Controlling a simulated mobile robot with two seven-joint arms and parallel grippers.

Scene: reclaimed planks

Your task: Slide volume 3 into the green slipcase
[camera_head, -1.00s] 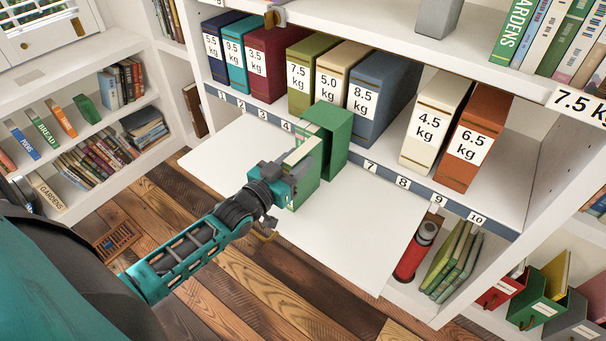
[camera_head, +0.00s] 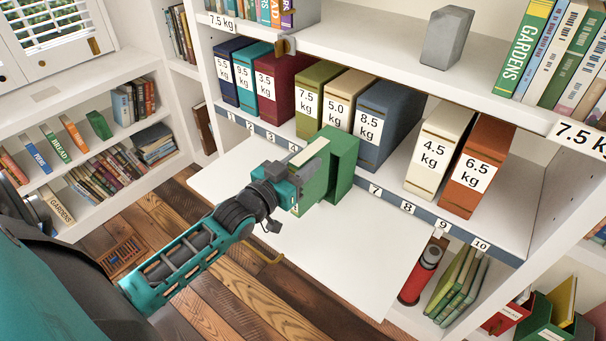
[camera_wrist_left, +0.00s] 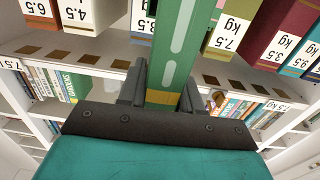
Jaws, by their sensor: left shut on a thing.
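The green slipcase (camera_head: 345,165) stands upright on the white pull-out board (camera_head: 330,240), below the shelf labels. My left gripper (camera_head: 292,183) is shut on a green book with white page edges (camera_head: 308,178), apparently volume 3, though no number is readable. The book is upright, right against the slipcase's near left side. I cannot tell whether any of it is inside. In the left wrist view, the book's green spine (camera_wrist_left: 172,50) with pale stripes and a gold band runs between the fingers (camera_wrist_left: 160,95). My right gripper is not seen.
Weight-labelled binders stand on the numbered shelf behind, including a blue 8.5 kg one (camera_head: 385,125) and a cream 4.5 kg one (camera_head: 437,150). A gap lies between these two. A red cylinder (camera_head: 418,278) stands below right. The board's front is clear.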

